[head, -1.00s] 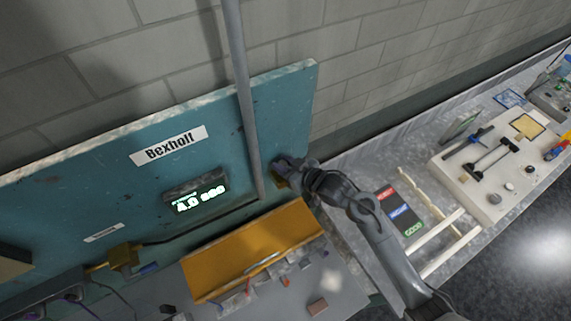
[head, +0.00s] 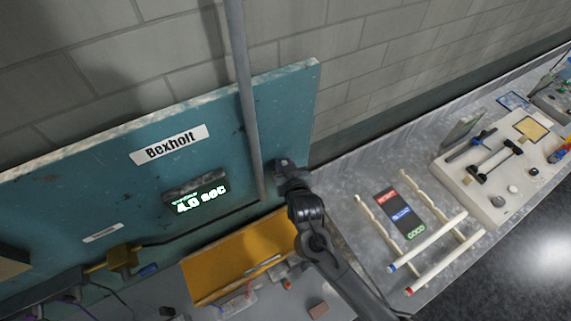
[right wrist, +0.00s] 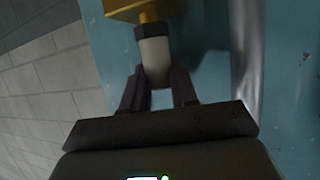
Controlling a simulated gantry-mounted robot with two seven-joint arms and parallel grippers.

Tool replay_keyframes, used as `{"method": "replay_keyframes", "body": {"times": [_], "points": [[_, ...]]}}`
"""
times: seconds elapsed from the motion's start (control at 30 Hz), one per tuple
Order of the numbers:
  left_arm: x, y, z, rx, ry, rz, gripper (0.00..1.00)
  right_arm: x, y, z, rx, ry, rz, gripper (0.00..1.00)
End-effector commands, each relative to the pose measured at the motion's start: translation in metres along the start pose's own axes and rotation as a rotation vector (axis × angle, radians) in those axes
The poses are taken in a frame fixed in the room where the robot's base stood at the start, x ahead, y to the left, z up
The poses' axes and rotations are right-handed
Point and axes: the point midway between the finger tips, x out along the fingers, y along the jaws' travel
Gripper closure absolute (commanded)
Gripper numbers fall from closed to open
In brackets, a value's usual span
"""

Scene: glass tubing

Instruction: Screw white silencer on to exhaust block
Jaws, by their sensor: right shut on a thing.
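In the right wrist view, the white silencer (right wrist: 155,60) is a pale cylinder with a dark collar at its far end. That collar meets the yellow-brass exhaust block (right wrist: 143,9) at the top edge; I cannot tell how far it is threaded in. My right gripper (right wrist: 157,82) is shut on the silencer's near end, one finger on each side. In the head view, my right gripper (head: 284,166) is at the right end of the teal panel (head: 285,105), and it hides the silencer and most of the block. My left gripper is not in view.
A grey vertical pipe (head: 246,100) runs just left of my right gripper. A lit display (head: 200,202) sits on the panel. An orange bin (head: 222,270) lies below. On the bench at right are white tubes (head: 440,265) on a wooden rack and a card (head: 401,212).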

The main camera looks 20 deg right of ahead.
Motion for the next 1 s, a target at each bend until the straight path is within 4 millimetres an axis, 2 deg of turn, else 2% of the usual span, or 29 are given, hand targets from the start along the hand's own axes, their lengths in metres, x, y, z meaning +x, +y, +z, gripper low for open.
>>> {"method": "replay_keyframes", "body": {"times": [0.2, 0.57, 0.6, 0.73, 0.77, 1.0], "points": [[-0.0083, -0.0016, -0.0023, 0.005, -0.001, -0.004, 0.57, -0.0001, -0.0008, -0.0027, 0.016, 0.003, 0.045, 1.00], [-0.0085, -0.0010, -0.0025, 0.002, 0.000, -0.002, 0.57, 0.0001, 0.0008, -0.0022, 0.020, 0.005, 0.058, 1.00], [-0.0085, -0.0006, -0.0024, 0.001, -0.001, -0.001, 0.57, 0.0001, 0.0009, -0.0022, 0.020, 0.005, 0.058, 0.68], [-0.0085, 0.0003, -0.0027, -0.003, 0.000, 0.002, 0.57, 0.0001, 0.0009, -0.0021, 0.019, 0.005, 0.057, 0.48], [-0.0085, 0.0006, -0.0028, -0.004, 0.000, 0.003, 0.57, 0.0001, 0.0007, -0.0020, 0.019, 0.005, 0.057, 0.44], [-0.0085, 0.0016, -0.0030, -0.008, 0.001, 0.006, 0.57, -0.0001, -0.0011, -0.0015, 0.018, 0.003, 0.053, 0.44]]}}
